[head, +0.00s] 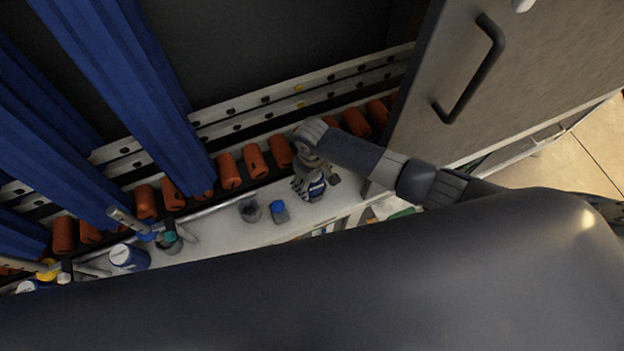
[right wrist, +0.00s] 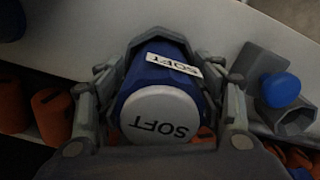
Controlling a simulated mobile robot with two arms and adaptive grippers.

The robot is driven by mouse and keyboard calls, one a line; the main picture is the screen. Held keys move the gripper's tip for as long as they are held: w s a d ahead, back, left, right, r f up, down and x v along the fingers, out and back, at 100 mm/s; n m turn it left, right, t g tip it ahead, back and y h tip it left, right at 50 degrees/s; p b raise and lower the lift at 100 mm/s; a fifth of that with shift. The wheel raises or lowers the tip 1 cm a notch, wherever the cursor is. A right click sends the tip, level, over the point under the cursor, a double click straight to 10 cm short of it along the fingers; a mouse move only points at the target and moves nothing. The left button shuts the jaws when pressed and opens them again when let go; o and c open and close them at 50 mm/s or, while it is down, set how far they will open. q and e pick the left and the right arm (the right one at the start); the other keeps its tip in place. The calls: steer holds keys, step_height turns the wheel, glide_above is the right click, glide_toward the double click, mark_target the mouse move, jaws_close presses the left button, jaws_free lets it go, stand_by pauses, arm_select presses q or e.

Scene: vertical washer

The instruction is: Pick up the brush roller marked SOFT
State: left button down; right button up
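The brush roller marked SOFT (right wrist: 160,105) is blue with a white end cap and a white label, both reading SOFT. It fills the space between the two fingers of my right gripper (right wrist: 160,75) in the right wrist view. The fingers lie close along both its sides; I cannot tell whether they press on it. In the head view my right gripper (head: 312,182) is over the white shelf (head: 235,230), with the blue roller (head: 317,188) at its fingers. The roller's far end is hidden. My left gripper is not in view.
A grey holder with a blue piece (head: 279,211) and a grey cup (head: 250,210) stand beside the gripper. Another blue roller (head: 129,257) is further left. Orange cylinders (head: 228,170) line the back, below blue vertical brushes (head: 150,90). A grey door (head: 520,75) stands at the right.

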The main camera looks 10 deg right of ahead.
steer(key=c, duration=0.6)
steer(key=shift+r, duration=0.1)
steer(key=shift+c, duration=0.2)
